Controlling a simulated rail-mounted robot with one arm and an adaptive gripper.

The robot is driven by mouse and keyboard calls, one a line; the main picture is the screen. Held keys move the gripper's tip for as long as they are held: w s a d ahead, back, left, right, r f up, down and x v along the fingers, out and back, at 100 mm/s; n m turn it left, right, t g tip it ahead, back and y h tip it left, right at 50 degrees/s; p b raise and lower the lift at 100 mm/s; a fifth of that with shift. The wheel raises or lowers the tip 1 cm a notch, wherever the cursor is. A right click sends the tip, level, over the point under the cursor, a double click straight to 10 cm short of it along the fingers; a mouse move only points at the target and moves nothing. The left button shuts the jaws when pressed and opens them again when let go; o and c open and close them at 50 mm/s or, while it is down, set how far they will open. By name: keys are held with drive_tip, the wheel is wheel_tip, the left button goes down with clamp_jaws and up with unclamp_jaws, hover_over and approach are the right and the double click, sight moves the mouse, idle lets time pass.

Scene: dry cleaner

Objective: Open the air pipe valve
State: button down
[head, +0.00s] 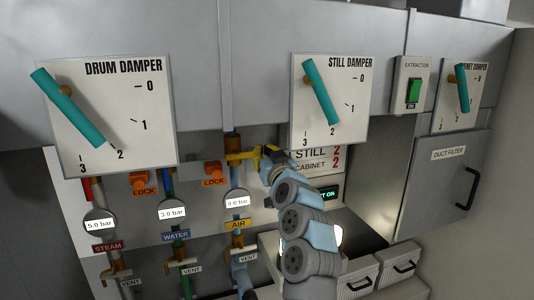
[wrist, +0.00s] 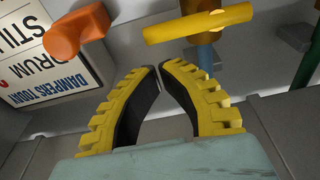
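The air pipe valve has a yellow lever (head: 238,156) lying crosswise on the vertical blue pipe, above the round gauge (head: 237,201) and the yellow AIR label (head: 239,224). The gauge appears to read 0.0 bar. In the wrist view the yellow lever (wrist: 197,22) is at the top, right of centre, apart from the fingertips in the picture. My gripper (head: 266,157) is just right of the lever in the head view, where contact cannot be told. In the wrist view my gripper (wrist: 158,70) has its yellow-backed fingers together at the tips, with nothing between them.
Steam (head: 99,219) and water (head: 172,211) gauges are farther left. Damper panels with teal levers (head: 320,92) hang above. A sign (wrist: 50,45) is near the gripper.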

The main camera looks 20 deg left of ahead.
drive_tip(key=x, duration=0.4)
drive_tip(key=shift+p, duration=0.4)
